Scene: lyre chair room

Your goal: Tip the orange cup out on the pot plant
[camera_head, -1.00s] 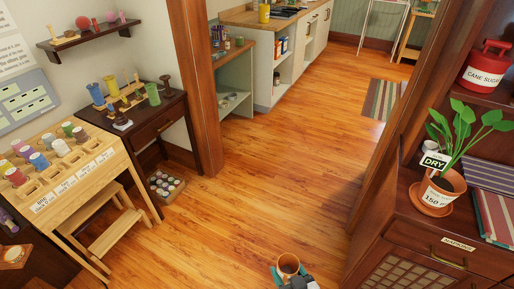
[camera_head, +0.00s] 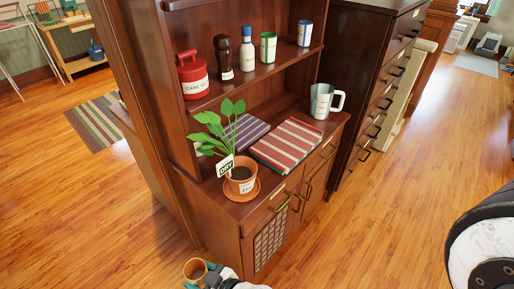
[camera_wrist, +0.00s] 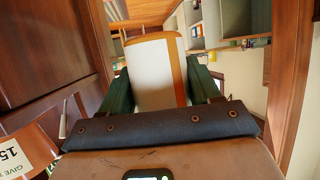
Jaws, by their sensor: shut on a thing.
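The orange cup (camera_head: 195,270) is at the bottom edge of the head view, its orange rim and opening facing up; what is inside cannot be made out. My gripper (camera_head: 209,278) is shut on it. In the wrist view the cup (camera_wrist: 152,68) shows a white side and an orange band between the two green fingers. The pot plant (camera_head: 240,182) stands on a cabinet top, in a terracotta pot on a saucer, with green leaves and a "DRY" sign. The cup is in front of and lower in the picture than the plant, apart from it. A printed label (camera_wrist: 12,155) shows at the wrist view's lower left.
The dark wood cabinet (camera_head: 215,215) also holds folded striped cloths (camera_head: 286,143) and a metal jug (camera_head: 323,101). Its shelf above carries a red cane sugar tin (camera_head: 192,76) and several bottles and cups. Open wooden floor lies left and right of the cabinet.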

